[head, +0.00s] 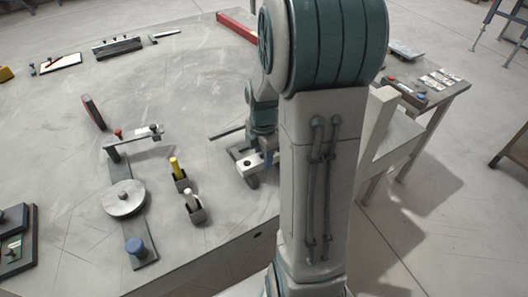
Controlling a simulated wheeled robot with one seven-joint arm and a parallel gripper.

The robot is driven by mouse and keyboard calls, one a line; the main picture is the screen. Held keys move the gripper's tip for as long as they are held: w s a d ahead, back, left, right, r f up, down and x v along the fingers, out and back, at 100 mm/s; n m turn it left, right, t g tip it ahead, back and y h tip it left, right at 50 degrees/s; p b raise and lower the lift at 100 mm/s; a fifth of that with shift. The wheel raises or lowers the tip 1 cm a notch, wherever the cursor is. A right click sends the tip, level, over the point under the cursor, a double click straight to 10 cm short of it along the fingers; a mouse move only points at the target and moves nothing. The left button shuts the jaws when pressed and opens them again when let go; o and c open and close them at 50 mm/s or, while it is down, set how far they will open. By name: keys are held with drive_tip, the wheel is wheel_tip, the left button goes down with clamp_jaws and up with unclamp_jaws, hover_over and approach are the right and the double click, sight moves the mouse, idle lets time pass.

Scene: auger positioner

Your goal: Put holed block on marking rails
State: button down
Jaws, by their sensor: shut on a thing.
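A pale block with a dark hole in its top, which looks like the holed block (244,164), is at the tip of my gripper (261,154), left of my upright arm link. My gripper is shut on it. Dark low bars, perhaps the marking rails (227,132), show on the table at the left of my gripper, and another dark piece shows under the block. My arm hides much of this area. I cannot tell whether the block touches the dark pieces or is held above them.
On the grey table (60,130), left of my gripper, stand a yellow-topped holder (177,168), a white-topped holder (194,202) and a dark fixture with a round disc (124,198) and blue knob (136,246). A red bar (236,27) lies at the back edge. A side table (436,88) stands right.

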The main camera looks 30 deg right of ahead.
drive_tip(key=shift+f, duration=0.15)
drive_tip(key=c, duration=0.9)
unclamp_jaws()
wheel_tip(320, 180, up, 12)
drive_tip(key=p, duration=0.1)
drive_tip(key=shift+s+a+r+m+t, duration=0.15)
drive_tip(key=shift+s+a+m+t, duration=0.3)
drive_tip(key=shift+s+a+m, duration=2.1)
drive_tip(key=shift+s+a+r+m+t, duration=0.1)
drive_tip(key=shift+s+a+m+t, duration=0.3)
drive_tip(key=shift+s+a+m, duration=2.2)
drive_tip(key=shift+s+a+r+m+t, duration=0.15)
drive_tip(key=shift+s+a+m+t, duration=0.55)
drive_tip(key=shift+m, duration=3.45)
drive_tip(key=shift+s+a+g, duration=0.2)
drive_tip(key=shift+g, duration=0.05)
